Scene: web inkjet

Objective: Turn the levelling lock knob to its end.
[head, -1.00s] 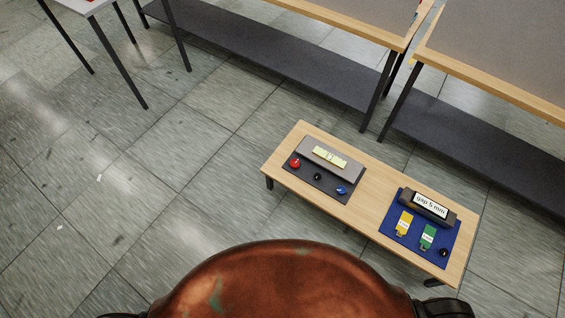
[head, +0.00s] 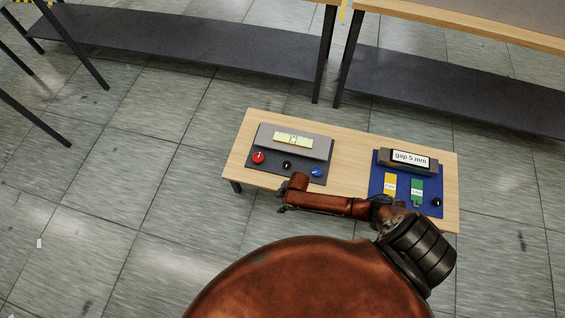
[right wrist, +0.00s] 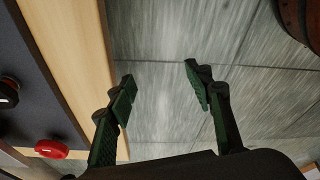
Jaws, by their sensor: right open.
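A dark panel (head: 272,168) with a grey block and a yellow-green level vial (head: 293,140) lies on the left part of a low wooden table. On it are a red knob (head: 258,157), a black knob (head: 286,165) and a blue knob (head: 317,171); I cannot tell which is the levelling lock. My right gripper (right wrist: 160,82) is open and empty over the floor beside the table's front edge. The red knob (right wrist: 51,149) and a black knob (right wrist: 8,92) show at the left of the right wrist view. In the head view my arm mostly hides the gripper. My left gripper is out of view.
On the table's right part, a blue mat (head: 376,180) holds a "gap 5 mm" display (head: 409,160), a yellow tag (head: 390,184), a green tag (head: 417,191) and a black knob (head: 436,202). Long benches stand behind. The floor left of the low table (head: 245,125) is clear.

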